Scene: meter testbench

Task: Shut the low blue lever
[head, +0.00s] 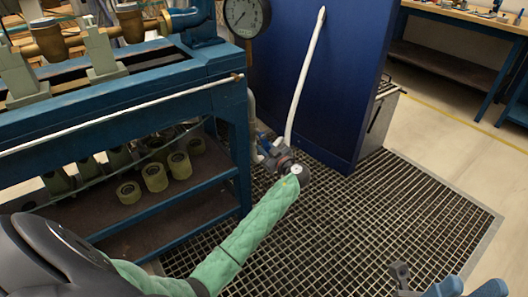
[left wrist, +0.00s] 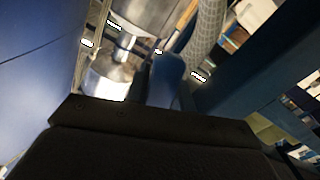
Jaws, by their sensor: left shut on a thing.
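My left arm, in a green quilted sleeve, reaches to the low pipework beside the bench leg in the head view. My left gripper (head: 277,157) is at the low valve there and is shut on the blue lever, which is mostly hidden in that view. In the left wrist view the blue lever (left wrist: 168,78) stands up beyond the dark gripper body, next to a silver metal fitting (left wrist: 108,75). The fingertips and the lever's exact angle are hard to make out. My right gripper (head: 402,273) shows partly at the bottom right, over the floor grating, apart from the valve.
The blue test bench (head: 225,85) stands at left, with several yellowish cylinders (head: 155,177) on its lower shelf. A dark blue panel (head: 335,80) with a white hose (head: 306,75) rises behind the valve. The floor grating (head: 400,205) is clear at right.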

